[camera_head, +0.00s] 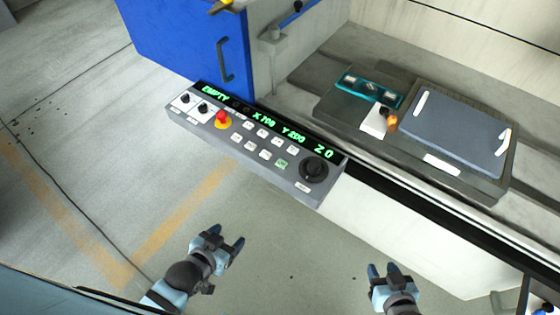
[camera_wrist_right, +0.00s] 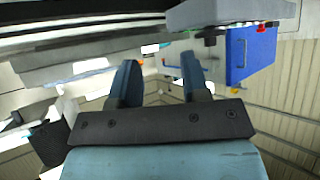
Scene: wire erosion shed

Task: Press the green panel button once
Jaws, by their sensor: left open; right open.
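The control panel (camera_head: 228,153) is a grey slanted box with a lit green readout, a red knob on a yellow base, a black dial and several pale buttons. The green panel button (camera_head: 282,163) is a small square in the lower row, left of the black dial. My left gripper (camera_head: 226,241) is open and empty, below the panel and apart from it. My right gripper (camera_head: 384,271) is open and empty, below and right of the panel. In the right wrist view its two fingers (camera_wrist_right: 162,80) stand apart with nothing between them. The panel's edge (camera_wrist_right: 230,12) shows there at the top.
A blue cabinet door (camera_head: 190,45) with a handle stands behind the panel. The machine bed to the right holds a grey plate (camera_head: 455,130) and a teal level-like tool (camera_head: 370,88). The concrete floor (camera_head: 290,235) between the grippers is clear.

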